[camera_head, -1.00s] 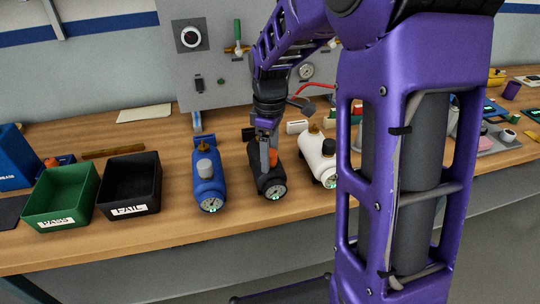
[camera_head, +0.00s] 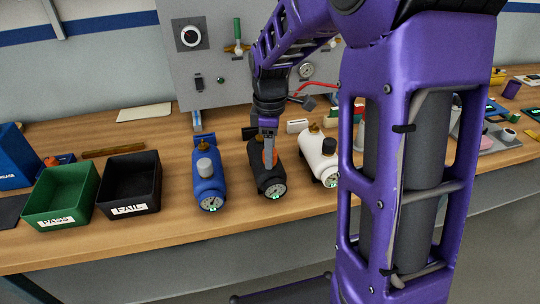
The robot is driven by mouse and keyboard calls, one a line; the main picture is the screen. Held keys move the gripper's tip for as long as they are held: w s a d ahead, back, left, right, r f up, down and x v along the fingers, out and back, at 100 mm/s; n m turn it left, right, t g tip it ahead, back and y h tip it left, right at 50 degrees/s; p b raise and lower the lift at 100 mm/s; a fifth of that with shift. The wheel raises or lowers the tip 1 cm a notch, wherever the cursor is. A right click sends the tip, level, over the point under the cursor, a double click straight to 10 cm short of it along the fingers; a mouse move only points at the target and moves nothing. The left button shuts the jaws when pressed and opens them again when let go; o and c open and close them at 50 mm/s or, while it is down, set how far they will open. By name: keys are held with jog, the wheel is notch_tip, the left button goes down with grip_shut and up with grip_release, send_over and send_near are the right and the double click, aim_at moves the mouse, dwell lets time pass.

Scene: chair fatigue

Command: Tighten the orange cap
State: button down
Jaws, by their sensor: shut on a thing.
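The orange cap (camera_head: 274,157) sits on top of the black cylinder (camera_head: 269,181), which has a gauge on its front end. Only part of the cap shows, because my gripper covers it. My gripper (camera_head: 269,156) points down from above and is shut on the orange cap. The black cylinder lies on the wooden bench between a blue cylinder with a grey cap (camera_head: 208,182) on its left and a white cylinder with a black cap (camera_head: 319,157) on its right.
A green PASS bin (camera_head: 60,200) and a black FAIL bin (camera_head: 128,186) stand at the left. A grey panel (camera_head: 207,60) with a dial and a green-handled valve rises behind. My own arm hides much of the bench at the right.

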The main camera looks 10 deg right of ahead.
jog(key=m, duration=0.3)
jog(key=shift+m, duration=0.4)
jog(key=shift+c, duration=2.2)
grip_release()
jog(key=n, duration=0.4)
